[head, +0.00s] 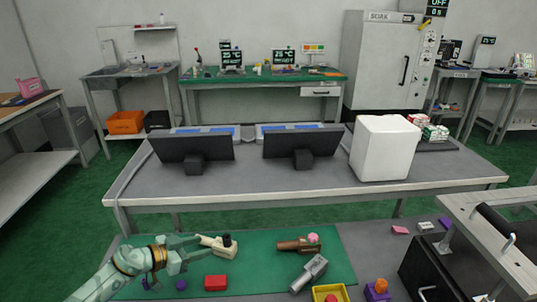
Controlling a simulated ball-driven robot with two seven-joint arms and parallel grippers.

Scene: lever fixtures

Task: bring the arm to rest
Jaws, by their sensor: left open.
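My left arm comes in from the bottom left, over the green mat (262,262). My left gripper (192,249) is open, its fingers pointing right. A brown lever fixture (293,246) with a pink ball lies further right. A grey lever fixture (309,273) lies tilted in front of it. My right gripper is not in view.
A red block (216,283) and a purple ball (181,286) lie near my left gripper. A yellow tray (320,293) and a purple piece with an orange ball (378,289) are at front right. A grey bench (290,188) with monitors stands behind. A black case (425,268) stands right.

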